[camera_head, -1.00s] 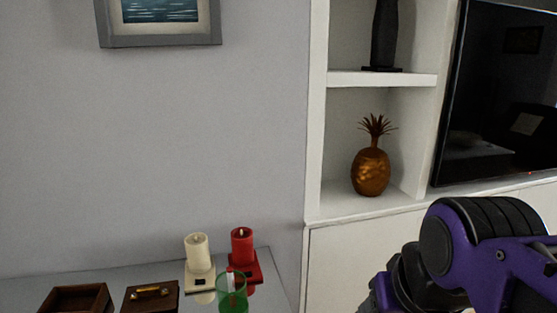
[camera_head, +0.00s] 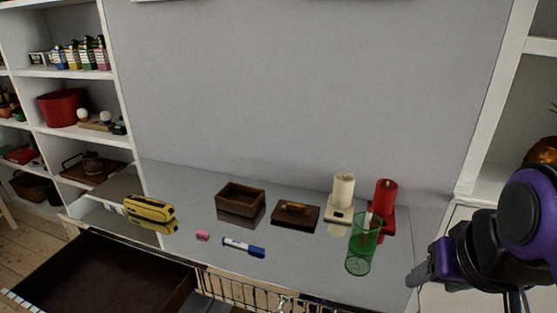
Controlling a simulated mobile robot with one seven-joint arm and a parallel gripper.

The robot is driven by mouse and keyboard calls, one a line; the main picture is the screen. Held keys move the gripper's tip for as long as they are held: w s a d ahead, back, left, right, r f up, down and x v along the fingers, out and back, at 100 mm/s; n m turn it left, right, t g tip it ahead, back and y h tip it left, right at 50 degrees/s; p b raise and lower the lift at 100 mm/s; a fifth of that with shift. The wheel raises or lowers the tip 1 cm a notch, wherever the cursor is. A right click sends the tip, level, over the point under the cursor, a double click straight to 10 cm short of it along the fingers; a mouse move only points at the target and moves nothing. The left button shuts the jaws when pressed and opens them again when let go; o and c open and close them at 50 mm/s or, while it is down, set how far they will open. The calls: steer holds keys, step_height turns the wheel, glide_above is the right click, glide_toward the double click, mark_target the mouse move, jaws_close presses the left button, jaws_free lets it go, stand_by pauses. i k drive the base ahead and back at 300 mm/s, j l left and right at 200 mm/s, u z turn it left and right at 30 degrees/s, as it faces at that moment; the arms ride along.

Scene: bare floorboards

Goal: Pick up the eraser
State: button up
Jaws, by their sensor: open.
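A small pink eraser (camera_head: 203,235) lies on the grey tabletop (camera_head: 180,190), left of a blue-and-white marker (camera_head: 243,247). Nothing covers it. My gripper (camera_head: 418,275) is at the right side of the view, beyond the right end of the tabletop and far from the eraser. It is open, and I see nothing held in it.
A yellow toaster-like object (camera_head: 150,210) stands left of the eraser. Behind are an open brown box (camera_head: 240,198) and its lid (camera_head: 295,214). A green glass (camera_head: 362,245), white candle (camera_head: 342,193) and red candle (camera_head: 384,197) stand right. An open drawer (camera_head: 95,275) juts out at front left.

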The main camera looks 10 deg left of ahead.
mark_target(200, 233)
steer(key=k+j+u, duration=0.15)
steer(key=u, duration=1)
steer(key=i+l+u, duration=0.1)
steer(key=l+u, duration=0.25)
steer(key=i+j+z, duration=0.1)
steer(key=z, duration=0.15)
steer(key=i+j+z, duration=0.1)
steer(key=j+z, duration=0.2)
